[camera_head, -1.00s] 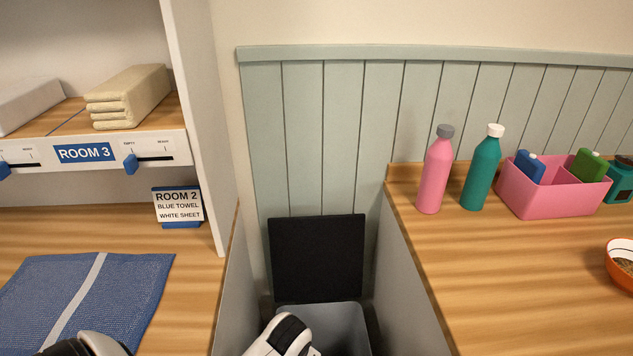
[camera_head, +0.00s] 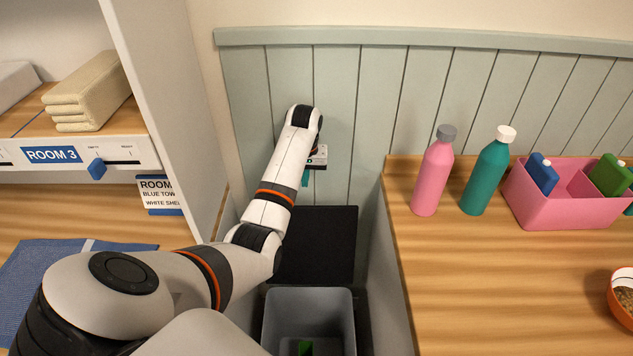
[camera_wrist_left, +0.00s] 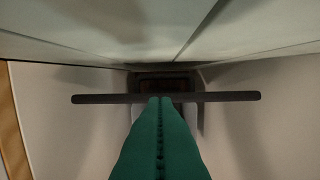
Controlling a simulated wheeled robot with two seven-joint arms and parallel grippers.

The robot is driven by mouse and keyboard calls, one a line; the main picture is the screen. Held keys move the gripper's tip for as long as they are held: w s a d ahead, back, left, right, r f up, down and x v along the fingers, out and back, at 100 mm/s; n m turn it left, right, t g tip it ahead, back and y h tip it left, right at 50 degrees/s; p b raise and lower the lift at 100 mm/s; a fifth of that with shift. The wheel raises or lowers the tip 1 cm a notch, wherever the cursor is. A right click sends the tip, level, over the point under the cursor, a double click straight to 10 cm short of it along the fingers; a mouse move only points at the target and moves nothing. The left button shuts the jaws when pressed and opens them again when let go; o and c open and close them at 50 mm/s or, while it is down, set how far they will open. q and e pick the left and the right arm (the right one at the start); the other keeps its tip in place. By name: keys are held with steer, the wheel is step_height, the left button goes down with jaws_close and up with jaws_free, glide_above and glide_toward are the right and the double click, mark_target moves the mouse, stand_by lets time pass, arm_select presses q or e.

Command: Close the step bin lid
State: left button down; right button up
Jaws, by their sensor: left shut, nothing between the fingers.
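The step bin (camera_head: 268,310) is a grey open bin standing in the gap between two counters. Its black lid (camera_head: 325,245) stands upright at the bin's back, open, in front of the panelled wall. My left arm reaches over the gap, and my left gripper (camera_head: 306,178) is above the lid, close to the wall. In the left wrist view the teal fingers (camera_wrist_left: 160,100) are shut together and empty. The lid shows there edge-on as a dark bar (camera_wrist_left: 230,97) at the fingertips; I cannot tell whether they touch. My right gripper is not in view.
The right counter (camera_head: 480,270) holds a pink bottle (camera_head: 433,178), a teal bottle (camera_head: 487,178), a pink caddy (camera_head: 560,208) and an orange bowl (camera_head: 622,295). A shelf unit (camera_head: 165,90) stands at left. A green thing (camera_head: 305,347) lies in the bin.

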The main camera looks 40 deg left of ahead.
arm_select(q)
steer(key=f, duration=0.6)
steer(key=w+a+f, duration=0.1)
steer(key=f, duration=0.1)
steer(key=shift+w+f, duration=0.1)
steer(key=shift+f, duration=0.3)
